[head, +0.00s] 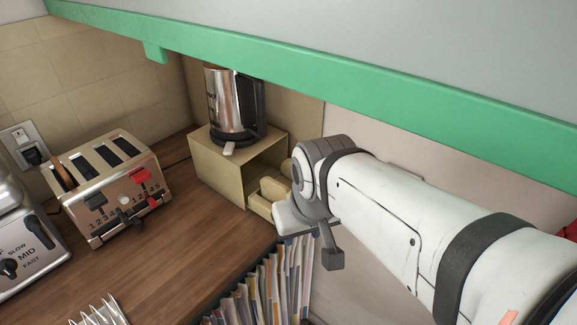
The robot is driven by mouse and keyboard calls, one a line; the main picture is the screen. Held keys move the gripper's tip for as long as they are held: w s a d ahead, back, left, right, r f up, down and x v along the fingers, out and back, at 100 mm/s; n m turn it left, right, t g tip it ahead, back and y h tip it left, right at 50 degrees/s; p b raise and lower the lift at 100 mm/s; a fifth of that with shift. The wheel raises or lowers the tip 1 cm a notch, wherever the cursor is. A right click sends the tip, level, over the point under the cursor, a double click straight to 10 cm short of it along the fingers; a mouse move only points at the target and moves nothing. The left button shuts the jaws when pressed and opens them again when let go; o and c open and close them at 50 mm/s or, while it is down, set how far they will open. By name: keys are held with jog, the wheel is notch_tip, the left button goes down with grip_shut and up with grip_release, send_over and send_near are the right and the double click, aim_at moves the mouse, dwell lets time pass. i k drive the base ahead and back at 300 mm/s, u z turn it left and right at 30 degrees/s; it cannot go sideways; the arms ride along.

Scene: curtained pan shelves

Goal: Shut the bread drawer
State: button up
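The beige bread box (218,172) stands on the wooden counter against the back wall, with a dark opening facing right. The bread drawer (259,205) sits low in that opening, and its near end seems to stick out toward my arm. A tan rounded shape, perhaps bread, shows in it. My gripper (325,252) is at the right of the drawer, overlapping its outer end in the picture. I cannot tell if they touch. One dark finger points down; the other finger is hidden or not clear, and nothing held is visible.
A steel kettle (228,108) stands on the box. A toaster (108,185) and a silver appliance (22,240) are at the left. Upright papers (275,285) stand below my gripper. A green beam (330,85) crosses overhead. The counter's middle (195,245) is clear.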

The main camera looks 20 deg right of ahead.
aim_at(254, 200)
jog(key=z, duration=0.35)
jog(key=k, duration=0.5)
jog(key=z, duration=1.85)
jog(key=k, duration=1.1)
jog(key=u, duration=0.95)
jog(key=i, duration=1)
jog(key=u, duration=0.05)
